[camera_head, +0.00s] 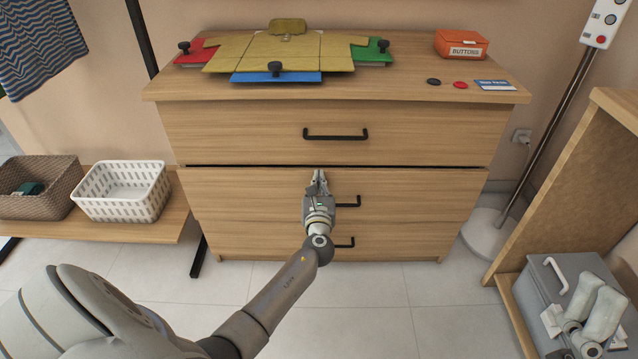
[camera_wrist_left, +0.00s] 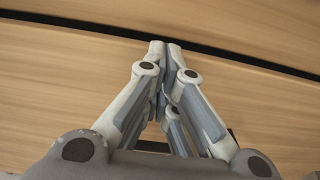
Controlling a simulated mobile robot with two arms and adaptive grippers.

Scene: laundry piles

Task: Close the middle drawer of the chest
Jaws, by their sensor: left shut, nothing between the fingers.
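The wooden chest (camera_head: 230,135) stands ahead with three drawers. The middle drawer (camera_head: 255,190) is nearly flush, with a dark gap along its top edge. This gap also shows in the left wrist view (camera_wrist_left: 215,52). Its black handle (camera_head: 352,202) is partly hidden by my left gripper. My left gripper (camera_head: 319,174) is shut and empty, its tips at the upper part of the middle drawer front, left of the handle's visible end. Whether they touch the wood I cannot tell.
A folding board (camera_head: 285,50), an orange button box (camera_head: 461,46) and small items lie on the chest top. Two baskets (camera_head: 125,190) sit on a low bench at left. A grey box (camera_head: 560,268) and wooden panel (camera_head: 570,180) stand at right. The floor before the chest is clear.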

